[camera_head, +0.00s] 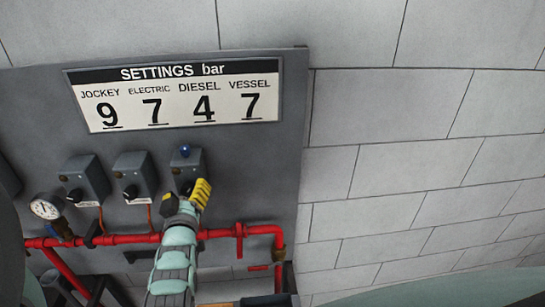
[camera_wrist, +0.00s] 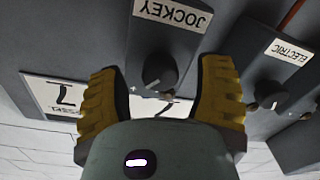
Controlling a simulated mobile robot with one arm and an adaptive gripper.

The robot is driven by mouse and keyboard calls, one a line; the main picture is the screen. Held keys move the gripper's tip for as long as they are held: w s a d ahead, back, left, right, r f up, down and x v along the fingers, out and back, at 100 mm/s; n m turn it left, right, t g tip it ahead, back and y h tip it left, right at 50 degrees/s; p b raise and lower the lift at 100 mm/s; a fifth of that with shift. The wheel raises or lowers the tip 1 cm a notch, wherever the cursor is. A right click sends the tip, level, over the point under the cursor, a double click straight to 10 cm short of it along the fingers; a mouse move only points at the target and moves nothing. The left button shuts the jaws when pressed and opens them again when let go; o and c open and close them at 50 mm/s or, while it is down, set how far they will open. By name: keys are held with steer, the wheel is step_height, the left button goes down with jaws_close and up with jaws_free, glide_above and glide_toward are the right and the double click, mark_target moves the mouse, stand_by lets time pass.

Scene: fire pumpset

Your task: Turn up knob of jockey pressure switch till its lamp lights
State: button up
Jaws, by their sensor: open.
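The jockey pressure switch (camera_head: 187,163) is the rightmost of the grey boxes on the panel in the head view. My gripper (camera_head: 187,196) is open in front of this box. In the wrist view its yellow fingers stand on either side of the knob, apart from it as far as I can see. The knob is largely hidden in the head view.
The ELECTRIC switch (camera_wrist: 290,53) with its own knob (camera_wrist: 270,95) is beside the right finger in the wrist view. Another switch box (camera_head: 85,178) and a pressure gauge (camera_head: 46,207) are further left. A red pipe (camera_head: 120,239) runs below. The settings sign (camera_head: 175,70) reads JOCKEY 9.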

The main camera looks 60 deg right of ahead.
steer(key=shift+w+d, duration=0.25)
stand_by(0.3)
jaws_close()
steer(key=shift+f, duration=0.1)
stand_by(0.4)
steer(key=shift+f+m+b, duration=0.15)
steer(key=shift+m+b, duration=0.15)
steer(key=shift+b, duration=0.25)
steer(key=shift+s+b, duration=0.1)
steer(key=shift+b, duration=0.35)
steer(key=shift+r+m, duration=0.2)
steer(key=shift+m, duration=0.1)
